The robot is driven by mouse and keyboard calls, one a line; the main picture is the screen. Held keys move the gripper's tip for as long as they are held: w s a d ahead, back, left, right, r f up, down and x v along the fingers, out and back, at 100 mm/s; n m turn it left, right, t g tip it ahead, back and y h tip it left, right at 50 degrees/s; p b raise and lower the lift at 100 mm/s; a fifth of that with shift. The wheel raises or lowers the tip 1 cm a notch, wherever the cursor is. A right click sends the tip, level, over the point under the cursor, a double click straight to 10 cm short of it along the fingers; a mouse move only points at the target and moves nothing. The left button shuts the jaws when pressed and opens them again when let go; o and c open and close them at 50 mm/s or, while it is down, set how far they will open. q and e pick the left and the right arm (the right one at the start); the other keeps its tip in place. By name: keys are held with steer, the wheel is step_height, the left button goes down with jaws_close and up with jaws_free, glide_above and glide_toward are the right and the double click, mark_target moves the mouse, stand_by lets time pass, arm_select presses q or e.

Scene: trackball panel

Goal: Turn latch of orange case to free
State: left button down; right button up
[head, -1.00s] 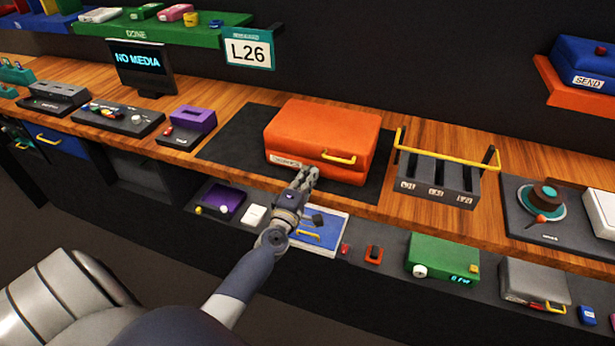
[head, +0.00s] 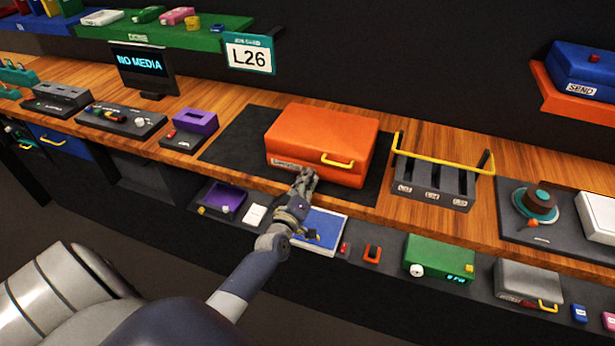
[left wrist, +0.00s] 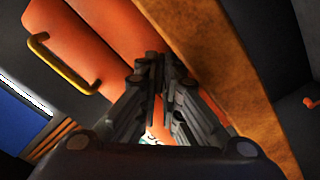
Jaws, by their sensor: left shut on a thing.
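The orange case (head: 325,132) lies shut on a dark mat on the wooden bench, with a yellow handle (head: 338,161) and a white label (head: 287,165) on its front. My left gripper (head: 306,176) is at the lower front of the case, just left of the handle. In the left wrist view its fingers (left wrist: 161,75) are close together against the orange case (left wrist: 100,40), with the yellow handle (left wrist: 62,66) to their left. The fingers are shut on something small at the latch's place. They hide the latch, so its angle cannot be seen. My right gripper is not in view.
A grey slotted unit with a yellow bar (head: 432,180) stands right of the case. A purple device (head: 196,122) stands to the left. The lower shelf under my left arm holds a blue panel (head: 325,225) and a green box (head: 440,255). The mat (head: 235,140) left of the case is bare.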

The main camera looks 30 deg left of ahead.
arm_select(q)
steer(key=m+p, duration=0.1)
steer(key=m, duration=0.3)
steer(key=shift+m, duration=0.3)
steer(key=shift+m+p, duration=0.7)
steer(key=shift+m, duration=1.5)
steer(key=c, duration=2.1)
jaws_free()
steer(key=shift+o, duration=0.2)
